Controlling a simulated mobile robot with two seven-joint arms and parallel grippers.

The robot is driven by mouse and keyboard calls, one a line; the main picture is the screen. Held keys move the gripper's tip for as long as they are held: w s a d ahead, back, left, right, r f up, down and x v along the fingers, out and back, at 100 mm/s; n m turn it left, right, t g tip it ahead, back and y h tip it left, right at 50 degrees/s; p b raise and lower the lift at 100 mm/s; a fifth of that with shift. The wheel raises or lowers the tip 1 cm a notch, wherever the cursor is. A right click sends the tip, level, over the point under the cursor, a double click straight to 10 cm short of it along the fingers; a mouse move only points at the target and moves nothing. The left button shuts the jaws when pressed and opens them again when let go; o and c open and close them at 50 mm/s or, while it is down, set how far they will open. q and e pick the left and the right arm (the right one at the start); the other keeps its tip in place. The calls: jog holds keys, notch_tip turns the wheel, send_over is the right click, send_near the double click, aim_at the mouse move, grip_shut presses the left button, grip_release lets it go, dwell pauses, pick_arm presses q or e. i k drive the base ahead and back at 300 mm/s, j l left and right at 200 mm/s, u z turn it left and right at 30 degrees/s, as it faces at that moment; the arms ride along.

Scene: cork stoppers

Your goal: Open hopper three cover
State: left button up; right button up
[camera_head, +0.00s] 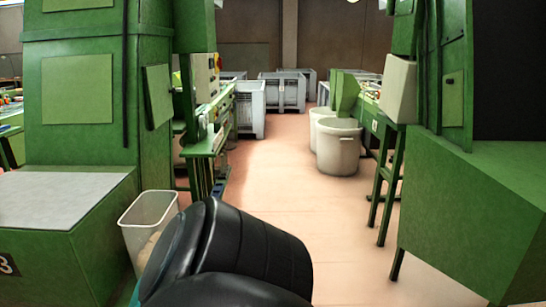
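A green box with a dark "3" label, which looks like hopper three (40,255), stands at the lower left. A flat light-grey panel, apparently its cover (65,198), lies level on top and looks closed. I cannot make out a handle or hinge on it. A black rounded part, likely my own arm, fills the bottom middle, to the right of the box and apart from the panel. Neither of my grippers shows, so I cannot see what they hold.
A translucent bin (148,222) stands beside the green box, partly behind the black part. A tall green machine (85,90) rises behind it. A green machine (480,215) stands at right. White tubs (338,148) and grey crates (283,92) stand farther back. The middle aisle floor is clear.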

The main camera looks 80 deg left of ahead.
aim_at(33, 200)
jog(key=u, duration=4.1)
